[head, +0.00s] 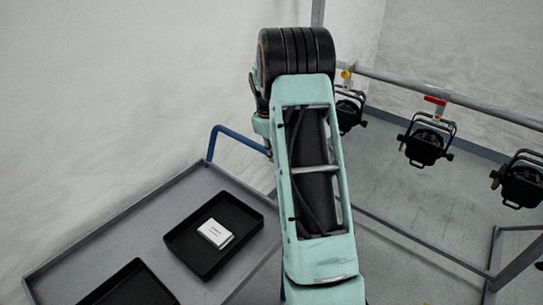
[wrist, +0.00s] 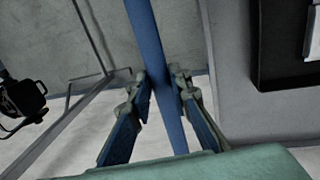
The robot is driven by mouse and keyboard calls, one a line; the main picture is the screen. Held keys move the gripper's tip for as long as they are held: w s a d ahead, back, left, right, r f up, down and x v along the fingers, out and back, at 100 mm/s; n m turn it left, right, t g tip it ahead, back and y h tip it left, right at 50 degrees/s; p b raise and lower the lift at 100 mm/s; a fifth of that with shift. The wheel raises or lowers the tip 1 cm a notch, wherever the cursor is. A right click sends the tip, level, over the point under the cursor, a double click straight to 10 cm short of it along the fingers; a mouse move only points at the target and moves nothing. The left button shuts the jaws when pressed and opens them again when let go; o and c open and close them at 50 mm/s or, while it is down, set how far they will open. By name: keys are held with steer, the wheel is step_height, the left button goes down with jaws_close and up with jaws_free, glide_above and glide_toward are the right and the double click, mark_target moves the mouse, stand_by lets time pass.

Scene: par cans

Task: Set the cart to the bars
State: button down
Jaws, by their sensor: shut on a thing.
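The cart (head: 120,232) is a grey flat-topped cart at the lower left of the head view. Its blue handle (head: 237,138) rises at the far edge and passes behind my arm. In the wrist view my gripper (wrist: 168,92) is shut on the blue handle (wrist: 146,40), one finger on each side. My arm hides the gripper in the head view. Grey metal bars (head: 450,96) stand at the right, apart from the cart. Black par cans hang from the upper bar: one at middle right (head: 427,147), one at the right edge (head: 521,182), one partly behind my arm (head: 348,110).
A black tray (head: 181,240) on the cart holds a white box (head: 215,233). Another black tray (head: 132,286) sits nearer. A pale wall (head: 100,90) runs close along the cart's left. Grey floor (head: 395,195) shows between the bars.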

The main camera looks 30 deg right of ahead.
steer(key=shift+w+d+r, duration=0.1)
steer(key=shift+w+d, duration=0.25)
steer(key=shift+d, duration=0.5)
steer(key=c, duration=1.8)
jaws_free()
steer(key=shift+a, duration=0.1)
step_height(320, 180, up, 12)
steer(key=s+a, duration=0.1)
steer(key=a, duration=0.1)
